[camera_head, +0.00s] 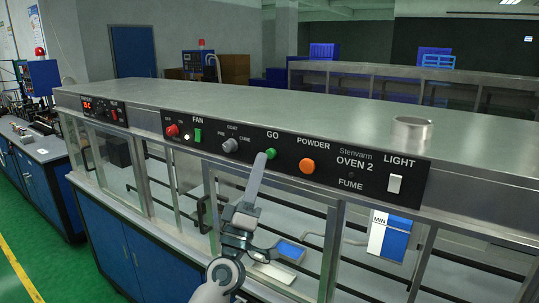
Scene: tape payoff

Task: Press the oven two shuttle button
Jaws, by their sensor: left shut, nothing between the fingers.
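The black control panel (340,188) marked "Stenvarm OVEN 2" runs along the front of the steel oven hood. No label on it reads "shuttle". A small green button (271,153) sits under the word GO. My left gripper (261,158) reaches up from below, shut and empty, its tip just left of the green button and partly overlapping its lower left edge. I cannot tell whether they touch. To the right is an orange button (307,166) marked POWDER. My right gripper is not in view.
Glass doors in steel frames lie below. A steel ring (411,133) stands on the hood.

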